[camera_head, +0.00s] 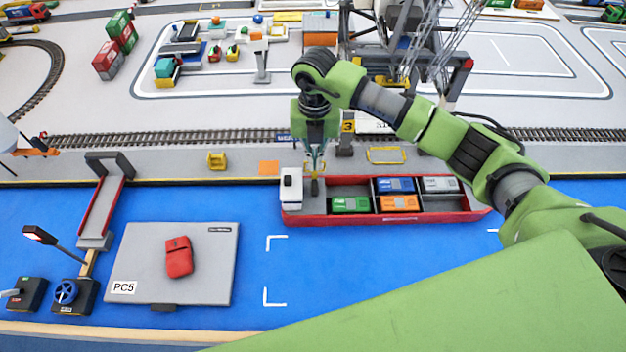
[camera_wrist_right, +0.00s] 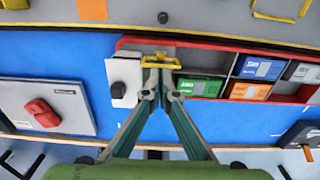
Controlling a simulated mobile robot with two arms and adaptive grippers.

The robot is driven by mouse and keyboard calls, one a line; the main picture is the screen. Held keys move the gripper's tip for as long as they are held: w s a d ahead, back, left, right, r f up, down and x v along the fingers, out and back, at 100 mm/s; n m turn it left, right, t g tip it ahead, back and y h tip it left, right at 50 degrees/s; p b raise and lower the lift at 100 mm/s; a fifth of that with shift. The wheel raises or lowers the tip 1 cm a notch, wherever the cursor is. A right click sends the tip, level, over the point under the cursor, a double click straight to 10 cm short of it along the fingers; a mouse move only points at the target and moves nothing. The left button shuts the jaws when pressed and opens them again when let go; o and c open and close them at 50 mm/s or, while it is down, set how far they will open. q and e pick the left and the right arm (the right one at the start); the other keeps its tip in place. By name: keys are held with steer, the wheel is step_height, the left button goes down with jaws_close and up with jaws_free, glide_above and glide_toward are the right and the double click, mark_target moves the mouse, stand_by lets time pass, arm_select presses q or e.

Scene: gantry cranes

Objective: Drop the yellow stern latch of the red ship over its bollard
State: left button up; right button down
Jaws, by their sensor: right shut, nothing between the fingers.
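The red ship (camera_head: 440,214) lies along the quay, with a white cabin (camera_head: 291,188) at its left end. It also shows in the right wrist view (camera_wrist_right: 215,44). The yellow stern latch (camera_wrist_right: 157,62) sits beside the cabin and extends toward the quay-side edge of the ship. A dark round knob, apparently the bollard (camera_wrist_right: 163,17), stands on the quay beyond the latch, apart from it. My right gripper (camera_wrist_right: 160,95) is shut and empty, pointing down over the stern just short of the latch. I cannot tell whether it touches the latch. My left gripper is out of view.
Green (camera_head: 350,205), blue, orange and grey containers fill the hold right of my gripper. A yellow frame (camera_head: 386,155) and an orange square (camera_head: 268,168) lie on the quay. A grey platform (camera_head: 205,270) with a red object (camera_head: 179,257) is at left. A crane stands behind my arm.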

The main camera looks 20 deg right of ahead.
steer(key=shift+w+d+b, duration=0.25)
steer(key=shift+w+b, duration=0.2)
steer(key=shift+w, duration=0.35)
steer(key=shift+w+d+f+b, duration=0.5)
steer(key=shift+w+f+b, duration=0.55)
steer(key=shift+w+b, duration=0.85)
step_height(320, 180, up, 10)
steer(key=w+p, duration=0.2)
steer(key=p, duration=0.2)
steer(key=shift+w+d, duration=0.25)
steer(key=shift+d, duration=0.15)
